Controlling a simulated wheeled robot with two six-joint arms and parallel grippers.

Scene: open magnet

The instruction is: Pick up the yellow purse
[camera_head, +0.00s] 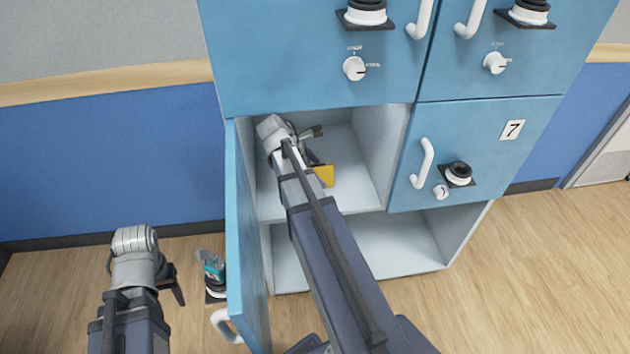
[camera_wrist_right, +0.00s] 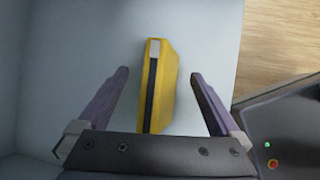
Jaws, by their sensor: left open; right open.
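The yellow purse (camera_head: 324,175) stands on the floor of the open upper compartment of the blue cabinet, partly hidden by my right arm in the head view. In the right wrist view the purse (camera_wrist_right: 158,85) is yellow with a dark strip and a pale end. My right gripper (camera_head: 316,146) is inside the compartment. Its fingers (camera_wrist_right: 160,85) are open, one on each side of the purse, with a gap on both sides. My left gripper (camera_head: 176,282) is open and empty, outside the cabinet at the lower left.
The open blue door (camera_head: 243,230) stands left of the compartment, with my left gripper on its outer side. A lower white compartment (camera_head: 400,248) is open and empty. Closed blue doors (camera_head: 470,150) with white handles lie above and right. The wooden floor (camera_head: 540,270) is clear at right.

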